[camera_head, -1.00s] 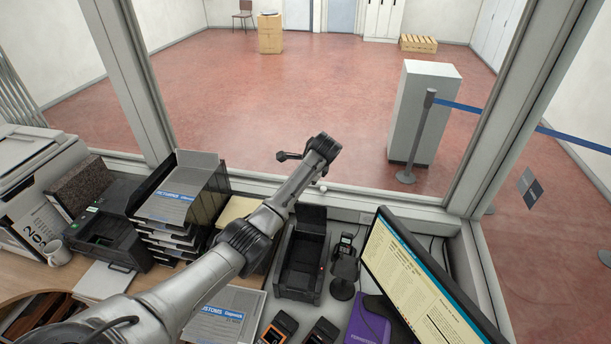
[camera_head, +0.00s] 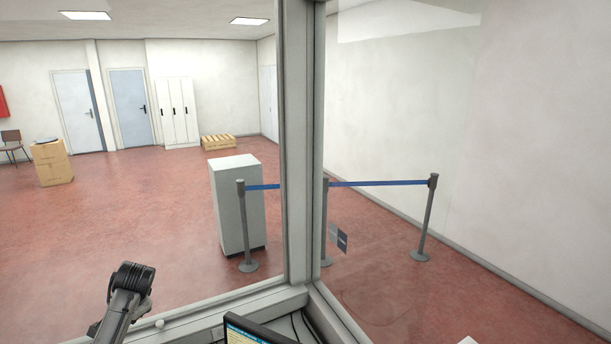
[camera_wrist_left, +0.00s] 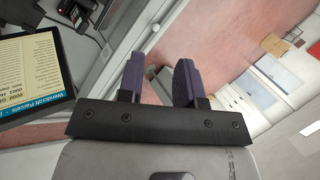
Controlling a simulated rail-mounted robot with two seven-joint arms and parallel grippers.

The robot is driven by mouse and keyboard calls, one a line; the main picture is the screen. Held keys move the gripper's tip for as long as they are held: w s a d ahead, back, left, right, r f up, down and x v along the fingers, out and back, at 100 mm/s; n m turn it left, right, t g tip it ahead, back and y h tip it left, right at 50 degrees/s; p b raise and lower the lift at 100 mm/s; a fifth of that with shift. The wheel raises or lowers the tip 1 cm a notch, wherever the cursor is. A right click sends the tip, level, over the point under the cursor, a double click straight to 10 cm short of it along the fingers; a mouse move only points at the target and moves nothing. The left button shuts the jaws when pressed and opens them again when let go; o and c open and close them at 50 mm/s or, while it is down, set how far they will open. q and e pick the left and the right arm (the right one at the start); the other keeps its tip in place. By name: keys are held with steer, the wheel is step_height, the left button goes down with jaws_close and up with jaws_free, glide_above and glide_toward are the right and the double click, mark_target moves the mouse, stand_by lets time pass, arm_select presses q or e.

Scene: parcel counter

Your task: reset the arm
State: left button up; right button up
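My left gripper (camera_wrist_left: 160,70) shows in the left wrist view with its two dark purple fingers apart and nothing between them. It is open and held up near the window. The end of my left arm also shows at the lower left of the head view, but its fingers cannot be made out there. My right gripper is in neither view. The task names no object to handle.
The monitor (camera_head: 250,334) stands at the bottom of the head view and left in the wrist view (camera_wrist_left: 32,72). A window post (camera_head: 299,150) rises mid-view. Beyond the glass are a grey pedestal (camera_head: 238,205), barrier posts with blue belt (camera_head: 380,183), and open red floor.

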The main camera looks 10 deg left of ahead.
arm_select(q)
steer(key=w+d+r+n+t, duration=0.3)
steer(key=d+r+t, duration=0.4)
steer(key=r, duration=0.7)
steer(key=s+d+t+h+p, duration=0.1)
steer(key=s+d+t+p, duration=0.35)
steer(key=d, duration=1.05)
steer(key=s+d+f+m+g+h, duration=0.1)
steer(key=s+d+f+h, duration=0.1)
steer(key=s+d+f, duration=0.45)
steer(key=s+d+f+m+g+h, duration=0.15)
steer(key=s+d, duration=0.25)
steer(key=s, duration=0.5)
steer(key=s+d+f+g+h+p, duration=0.1)
steer(key=s+d+f+g+p, duration=0.1)
steer(key=s+f, duration=0.6)
steer(key=s+d+f+g+p, duration=0.1)
steer(key=s+f+g, duration=0.3)
steer(key=s, duration=1)
step_height(320, 180, down, 4)
steer(key=shift+s+d+r+g+h+p, duration=0.15)
steer(key=shift+s+d+g+h+p, duration=0.15)
steer(key=shift+d+h+p, duration=0.1)
